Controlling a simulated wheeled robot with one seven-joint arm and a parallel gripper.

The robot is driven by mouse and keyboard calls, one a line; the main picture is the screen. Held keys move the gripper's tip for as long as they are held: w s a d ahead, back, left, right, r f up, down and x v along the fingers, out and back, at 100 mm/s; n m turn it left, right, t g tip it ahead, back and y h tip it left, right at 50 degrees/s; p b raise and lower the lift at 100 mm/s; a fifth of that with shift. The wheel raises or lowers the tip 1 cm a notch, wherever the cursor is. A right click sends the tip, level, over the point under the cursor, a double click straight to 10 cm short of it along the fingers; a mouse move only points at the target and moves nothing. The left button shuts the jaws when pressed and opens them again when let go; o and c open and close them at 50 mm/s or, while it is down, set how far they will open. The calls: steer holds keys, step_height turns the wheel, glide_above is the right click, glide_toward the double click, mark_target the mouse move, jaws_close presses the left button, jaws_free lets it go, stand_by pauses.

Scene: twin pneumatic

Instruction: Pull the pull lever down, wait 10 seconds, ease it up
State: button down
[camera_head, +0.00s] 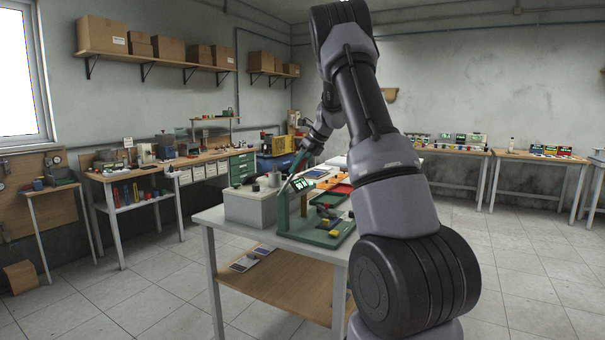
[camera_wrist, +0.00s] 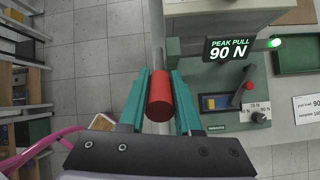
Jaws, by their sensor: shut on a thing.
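The red cylindrical grip of the pull lever (camera_wrist: 160,97) sits between the teal fingers of my gripper (camera_wrist: 161,105) in the wrist view. My gripper is shut on it. The rest of the lever is hidden or hard to make out. A black display (camera_wrist: 229,52) beside it reads "PEAK PULL 90 N", with a lit green lamp (camera_wrist: 274,43) at its right. In the head view, my gripper (camera_head: 291,177) is at the green station (camera_head: 311,238) on the table, small and partly covered by my arm. The lever's height cannot be told there.
The station's panel also has a small red-knobbed lever (camera_wrist: 249,87) and a dark dial (camera_wrist: 259,117) with newton marks. A white card (camera_wrist: 309,108) lies at the right. A grey box (camera_head: 249,207) stands left of the station. Workbenches line the walls; the floor around the table is clear.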

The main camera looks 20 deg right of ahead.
steer(key=shift+w+a+r+g+h, duration=0.2)
steer(key=shift+w+r+g+h, duration=0.1)
steer(key=shift+w, duration=0.05)
stand_by(0.3)
steer(key=c, duration=0.6)
jaws_free()
steer(key=v, duration=1)
steer(key=shift+r, duration=0.35)
steer(key=shift+s, duration=0.1)
